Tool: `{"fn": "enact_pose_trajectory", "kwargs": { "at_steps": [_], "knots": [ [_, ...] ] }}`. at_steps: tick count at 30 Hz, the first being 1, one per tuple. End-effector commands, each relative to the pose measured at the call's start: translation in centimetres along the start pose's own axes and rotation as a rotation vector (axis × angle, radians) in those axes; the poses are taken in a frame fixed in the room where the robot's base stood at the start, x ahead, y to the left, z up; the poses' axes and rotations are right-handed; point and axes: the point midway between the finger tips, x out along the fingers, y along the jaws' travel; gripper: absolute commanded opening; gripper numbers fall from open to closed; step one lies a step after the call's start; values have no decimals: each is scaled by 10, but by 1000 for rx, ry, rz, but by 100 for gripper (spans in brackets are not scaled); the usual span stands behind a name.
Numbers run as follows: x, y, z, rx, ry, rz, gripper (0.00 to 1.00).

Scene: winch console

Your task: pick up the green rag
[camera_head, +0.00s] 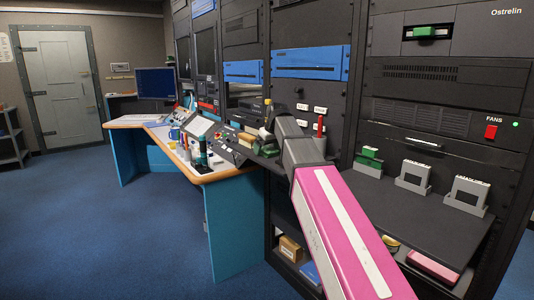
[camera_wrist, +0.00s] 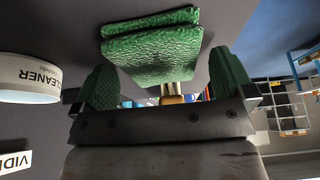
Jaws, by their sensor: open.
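The green rag (camera_wrist: 152,55) shows in the wrist view as a folded, textured cloth in two layers, with dark surface around it. My gripper (camera_wrist: 166,78) is open in the same view, one green-padded finger on each side of the picture. The rag lies ahead, across the space between the fingers. I cannot tell whether it touches them. In the head view my pink and grey arm reaches to the black rack, and its fingertips cannot be made out. I cannot tell for sure where the rag is in that view.
A white tub labelled CLEANER (camera_wrist: 30,78) is near the left finger in the wrist view. Pale wire racks (camera_wrist: 290,108) show at right. In the head view, a teal desk (camera_head: 232,222) adjoins the rack, and grey devices (camera_head: 412,177) stand on its shelf. Blue floor at left is open.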

Motion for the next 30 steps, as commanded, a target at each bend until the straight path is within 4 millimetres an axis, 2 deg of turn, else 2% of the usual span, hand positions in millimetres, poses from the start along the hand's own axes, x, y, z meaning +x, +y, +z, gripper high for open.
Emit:
{"fn": "enact_pose_trajectory", "kwargs": {
  "at_steps": [19,20,24,30],
  "knots": [
    [4,0,2,0,0,0,100],
    [4,0,2,0,0,0,94],
    [4,0,2,0,0,0,49],
    [4,0,2,0,0,0,49]
  ]
}}
